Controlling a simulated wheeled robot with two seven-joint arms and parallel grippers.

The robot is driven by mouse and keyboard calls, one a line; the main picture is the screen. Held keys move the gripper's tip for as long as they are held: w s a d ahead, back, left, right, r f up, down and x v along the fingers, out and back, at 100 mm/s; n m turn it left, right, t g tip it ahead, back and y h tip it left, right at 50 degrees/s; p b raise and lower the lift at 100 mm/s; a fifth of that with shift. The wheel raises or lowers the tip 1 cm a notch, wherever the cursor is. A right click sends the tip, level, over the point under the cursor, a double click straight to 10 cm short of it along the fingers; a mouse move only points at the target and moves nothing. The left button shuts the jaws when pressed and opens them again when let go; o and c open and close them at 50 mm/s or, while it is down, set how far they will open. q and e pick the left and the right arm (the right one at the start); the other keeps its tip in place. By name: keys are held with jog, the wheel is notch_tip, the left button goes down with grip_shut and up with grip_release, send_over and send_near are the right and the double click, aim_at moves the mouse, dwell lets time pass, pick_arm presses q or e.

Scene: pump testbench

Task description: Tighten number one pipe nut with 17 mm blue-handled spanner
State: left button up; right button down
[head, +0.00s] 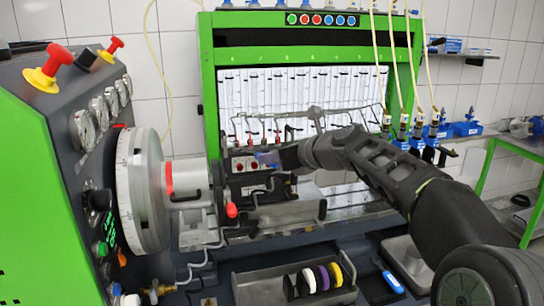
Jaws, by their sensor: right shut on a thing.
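My right arm comes in from the right, and its gripper (283,158) is at the pump in the middle of the bench. It is shut on the spanner, whose blue handle (266,157) shows as a small blue patch at the fingertips. The spanner's jaw end is too small to make out, so I cannot tell whether it sits on a nut. The pump (246,166) has several thin metal pipes (272,126) rising behind it. The number one pipe nut is too small to pick out. My left gripper is not in view.
A large metal flywheel disc (133,190) and the green machine side (40,190) stand at the left. A red-tipped lever (232,210) sticks up below the pump. A grey tray (262,287) with coloured discs and a blue-handled tool (393,282) are in front.

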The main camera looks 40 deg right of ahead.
aim_at(259, 153)
dwell(0.4)
jog(key=shift+w+p, duration=0.55)
jog(key=shift+w, duration=0.15)
dwell(0.3)
jog(key=shift+w+a+r+p, duration=0.1)
jog(key=shift+w+p, duration=0.2)
jog(key=shift+p, duration=0.2)
jog(key=shift+w, duration=0.2)
jog(key=shift+w+p, duration=0.4)
jog(key=shift+p, duration=0.15)
dwell(0.5)
jog(key=shift+w+a+p, duration=0.1)
jog(key=shift+w+p, duration=0.2)
jog(key=shift+p, duration=0.05)
jog(key=shift+w, duration=0.1)
